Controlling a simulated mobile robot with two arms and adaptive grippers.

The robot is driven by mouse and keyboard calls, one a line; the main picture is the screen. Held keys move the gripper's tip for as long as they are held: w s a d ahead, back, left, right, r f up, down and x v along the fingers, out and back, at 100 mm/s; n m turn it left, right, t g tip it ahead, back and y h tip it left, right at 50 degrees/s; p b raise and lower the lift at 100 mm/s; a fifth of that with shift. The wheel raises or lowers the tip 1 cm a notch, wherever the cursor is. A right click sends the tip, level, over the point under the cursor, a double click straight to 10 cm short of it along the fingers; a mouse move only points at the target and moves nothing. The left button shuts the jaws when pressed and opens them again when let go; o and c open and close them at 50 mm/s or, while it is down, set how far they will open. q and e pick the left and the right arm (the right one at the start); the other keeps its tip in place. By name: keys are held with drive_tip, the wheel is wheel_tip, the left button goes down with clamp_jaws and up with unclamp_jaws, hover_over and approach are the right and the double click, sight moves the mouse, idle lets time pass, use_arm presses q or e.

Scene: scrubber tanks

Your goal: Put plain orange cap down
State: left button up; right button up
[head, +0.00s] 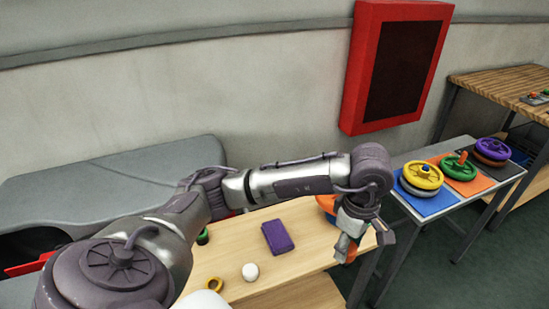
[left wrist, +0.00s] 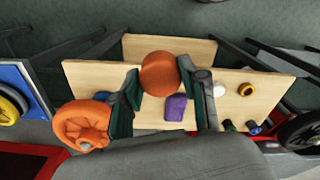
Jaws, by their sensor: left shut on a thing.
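My left gripper (head: 352,243) is over the right end of the light wooden table (head: 305,262). It is shut on the plain orange cap, a smooth round piece that shows between the fingertips in the left wrist view (left wrist: 160,74). In the head view the fingers hide most of the cap. In the left wrist view the cap appears above the wooden tabletop (left wrist: 95,78); I cannot tell how high it is. My right gripper is not in view.
Another orange piece (left wrist: 80,122), with a raised knob, is beside the left finger in the wrist view. A purple box (head: 277,236), white ball (head: 250,272) and yellow ring (head: 214,284) lie on the table. A side table holds a yellow wheel (head: 422,175) on a blue mat.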

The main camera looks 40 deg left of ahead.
use_arm(q)
wheel_tip(320, 180, down, 5)
drive_tip(key=w+n+b, duration=0.2)
drive_tip(key=n, duration=1.2)
hover_over(316, 251)
wheel_tip(316, 251, down, 10)
drive_tip(key=shift+r+b, duration=0.15)
drive_tip(key=shift+b, duration=0.3)
drive_tip(key=shift+f, duration=0.2)
wheel_tip(316, 251, down, 3)
drive_tip(key=shift+f+p, duration=0.1)
drive_tip(key=shift+p, duration=0.2)
drive_tip(key=shift+f, duration=0.3)
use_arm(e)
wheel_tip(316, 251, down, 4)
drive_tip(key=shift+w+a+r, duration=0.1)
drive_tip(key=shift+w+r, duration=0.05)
